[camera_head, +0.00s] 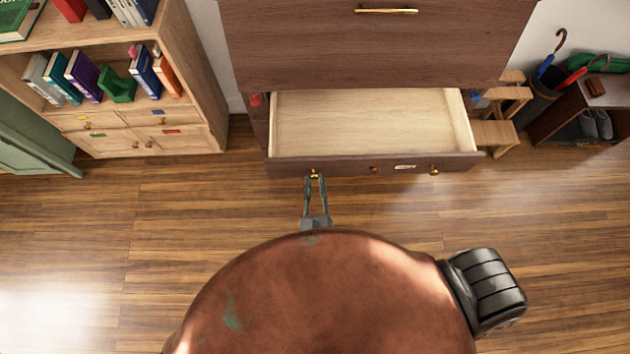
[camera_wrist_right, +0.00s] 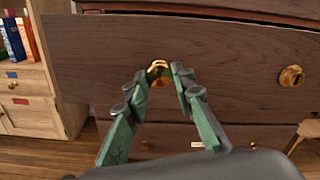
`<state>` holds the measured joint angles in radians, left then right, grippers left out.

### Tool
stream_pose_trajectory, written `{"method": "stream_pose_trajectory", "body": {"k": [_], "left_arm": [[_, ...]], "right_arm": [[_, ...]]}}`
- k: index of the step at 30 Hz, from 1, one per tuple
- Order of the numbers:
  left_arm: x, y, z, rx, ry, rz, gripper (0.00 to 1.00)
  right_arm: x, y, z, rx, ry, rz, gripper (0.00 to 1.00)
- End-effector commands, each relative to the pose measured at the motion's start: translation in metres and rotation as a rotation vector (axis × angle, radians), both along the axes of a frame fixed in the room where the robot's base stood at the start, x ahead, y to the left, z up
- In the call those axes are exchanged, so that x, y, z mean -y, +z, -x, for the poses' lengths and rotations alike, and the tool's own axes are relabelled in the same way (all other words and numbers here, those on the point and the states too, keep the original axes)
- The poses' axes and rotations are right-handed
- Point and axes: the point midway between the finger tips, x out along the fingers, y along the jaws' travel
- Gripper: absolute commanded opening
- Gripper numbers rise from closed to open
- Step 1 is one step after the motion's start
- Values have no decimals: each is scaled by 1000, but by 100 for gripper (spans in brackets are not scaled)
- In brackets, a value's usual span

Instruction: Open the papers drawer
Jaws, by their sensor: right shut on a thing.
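A dark wooden drawer (camera_head: 330,164) stands pulled out of the large dark chest, and its pale inside (camera_head: 365,120) is empty. My right gripper (camera_head: 315,178) is shut on the brass knob (camera_wrist_right: 158,72) at the left part of the drawer front. The fingers grip it from the front; the gripper also shows in the right wrist view (camera_wrist_right: 171,76). A second brass knob (camera_wrist_right: 291,77) sits free to the right. A small pale label (camera_wrist_right: 197,144) shows low in the wrist view; its writing is too small to read. My left gripper is not in view.
A bookcase (camera_head: 200,90) with books and small drawers stands at the left. A wooden step stool (camera_head: 492,133), an umbrella stand (camera_head: 541,100) and a shoe bench (camera_head: 553,121) stand at the right. The wooden floor (camera_head: 180,215) before the drawer is clear.

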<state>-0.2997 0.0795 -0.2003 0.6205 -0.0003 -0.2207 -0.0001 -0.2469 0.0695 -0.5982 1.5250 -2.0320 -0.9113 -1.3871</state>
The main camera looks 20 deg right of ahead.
Motion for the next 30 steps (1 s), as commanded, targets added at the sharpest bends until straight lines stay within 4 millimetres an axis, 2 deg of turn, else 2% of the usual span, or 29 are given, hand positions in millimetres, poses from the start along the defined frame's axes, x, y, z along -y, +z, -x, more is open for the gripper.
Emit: {"method": "stream_pose_trajectory", "body": {"k": [2, 3, 9, 20, 23, 30], "left_arm": [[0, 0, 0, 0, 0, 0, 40], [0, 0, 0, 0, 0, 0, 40], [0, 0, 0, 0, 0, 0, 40], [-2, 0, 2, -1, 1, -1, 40], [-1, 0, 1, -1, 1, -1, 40], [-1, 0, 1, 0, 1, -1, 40]], "right_arm": [[0, 0, 0, 0, 0, 1, 0], [0, 0, 0, 0, 0, 1, 26], [0, 0, 0, 0, 0, 1, 39], [0, 4, 0, 0, 0, -1, 41], [0, 16, 0, 1, -1, -2, 41], [0, 62, 0, 2, -1, -5, 41]]}}
